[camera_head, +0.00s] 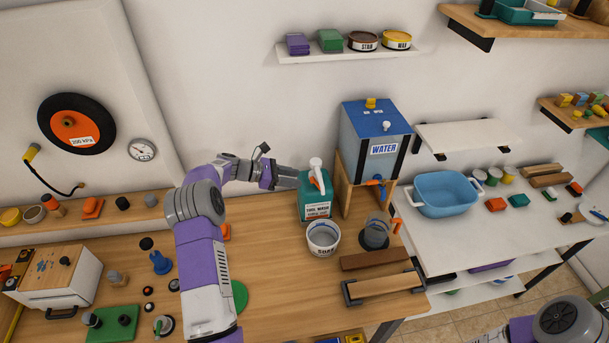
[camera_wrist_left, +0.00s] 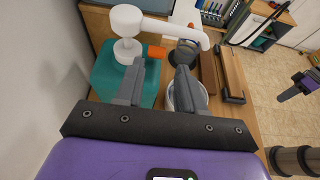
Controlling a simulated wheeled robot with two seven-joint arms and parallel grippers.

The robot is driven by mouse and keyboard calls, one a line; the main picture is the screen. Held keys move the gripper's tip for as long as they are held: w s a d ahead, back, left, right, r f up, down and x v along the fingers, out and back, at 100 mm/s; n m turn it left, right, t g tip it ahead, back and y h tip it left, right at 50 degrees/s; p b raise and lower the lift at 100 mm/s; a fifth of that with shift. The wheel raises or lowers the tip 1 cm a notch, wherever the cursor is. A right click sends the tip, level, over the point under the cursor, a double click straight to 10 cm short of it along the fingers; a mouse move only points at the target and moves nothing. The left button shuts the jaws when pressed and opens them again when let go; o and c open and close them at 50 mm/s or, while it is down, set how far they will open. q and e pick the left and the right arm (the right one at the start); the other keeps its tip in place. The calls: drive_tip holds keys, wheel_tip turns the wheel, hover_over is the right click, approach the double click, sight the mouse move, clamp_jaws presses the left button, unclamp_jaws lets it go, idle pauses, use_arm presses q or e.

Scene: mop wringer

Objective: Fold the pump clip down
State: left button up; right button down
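The green car wash jug (camera_head: 316,200) stands on the wooden bench with a white pump (camera_head: 317,170) on top. In the left wrist view the pump (camera_wrist_left: 126,22) has a long white spout pointing right. A small orange clip (camera_wrist_left: 157,52) sticks out to the right beside the pump's neck, roughly level; it also shows in the head view (camera_head: 318,184). My left gripper (camera_head: 293,178) is at the jug's left side, near its top. In the wrist view its fingers (camera_wrist_left: 160,72) are apart with nothing gripped, and the clip lies just beyond the gap.
A white bucket (camera_head: 323,238) and a grey cup (camera_head: 376,234) stand in front of the jug. The blue water tank (camera_head: 376,130) is on a wooden stand behind right. Wooden blocks (camera_head: 385,285) lie at the front right. The wall is close behind.

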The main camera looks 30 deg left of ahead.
use_arm(q)
drive_tip(key=x, duration=0.4)
drive_tip(key=shift+w+a+f, duration=0.1)
drive_tip(key=shift+w+a, duration=0.05)
drive_tip(key=shift+w, duration=0.1)
use_arm(e)
drive_tip(key=shift+w+r, duration=0.2)
drive_tip(key=shift+r, duration=0.1)
